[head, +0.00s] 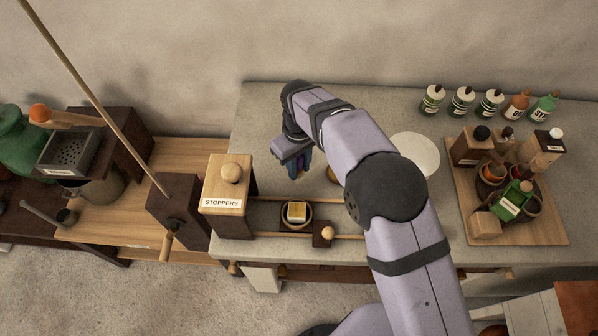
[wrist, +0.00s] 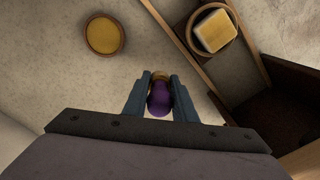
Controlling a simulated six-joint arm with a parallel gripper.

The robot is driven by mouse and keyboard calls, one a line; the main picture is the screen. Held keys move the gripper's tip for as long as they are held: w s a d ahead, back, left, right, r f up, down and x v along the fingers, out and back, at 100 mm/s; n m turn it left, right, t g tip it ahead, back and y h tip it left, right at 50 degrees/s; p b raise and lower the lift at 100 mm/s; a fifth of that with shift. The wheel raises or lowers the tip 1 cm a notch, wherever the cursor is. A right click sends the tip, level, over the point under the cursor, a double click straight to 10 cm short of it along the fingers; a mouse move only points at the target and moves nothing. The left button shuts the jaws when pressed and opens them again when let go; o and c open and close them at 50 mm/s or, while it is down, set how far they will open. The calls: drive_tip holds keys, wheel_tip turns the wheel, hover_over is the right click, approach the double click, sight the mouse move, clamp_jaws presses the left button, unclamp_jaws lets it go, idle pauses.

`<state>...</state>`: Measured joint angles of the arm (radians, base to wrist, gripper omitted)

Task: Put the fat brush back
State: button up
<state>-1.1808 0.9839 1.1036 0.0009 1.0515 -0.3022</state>
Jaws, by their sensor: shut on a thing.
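My gripper (head: 296,172) is over the grey counter, left of the white round plate, with its fingers pointing down. In the wrist view, my gripper (wrist: 160,82) is shut on a rounded purple thing (wrist: 159,100) with a tan end, which may be the fat brush. Most of it is hidden by the fingers, and I cannot tell whether bristles show. A shallow round tan dish (wrist: 103,35) lies on the counter apart from the fingers. A round holder (wrist: 231,14) with a pale yellow block (wrist: 214,31) sits between the wooden rails.
The STOPPERS box (head: 227,183) stands at the left end of the rails (head: 350,236). A small dark block with a wooden knob (head: 326,233) is by the front rail. A crowded wooden tray (head: 545,231) is at right, with several bottles (head: 489,102) behind. A white plate (head: 415,152) lies between.

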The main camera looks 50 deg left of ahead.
sight(299, 175)
drive_tip(key=shift+f+p, duration=0.65)
drive_tip(key=shift+f, duration=1.2)
drive_tip(key=shift+f, duration=0.2)
drive_tip(key=o, duration=1)
drive_tip(key=shift+o, duration=0.2)
drive_tip(key=shift+r, duration=0.1)
wheel_tip(299, 175, up, 12)
drive_tip(key=b, duration=0.3)
drive_tip(key=shift+r+b, duration=0.1)
drive_tip(key=shift+b, duration=0.25)
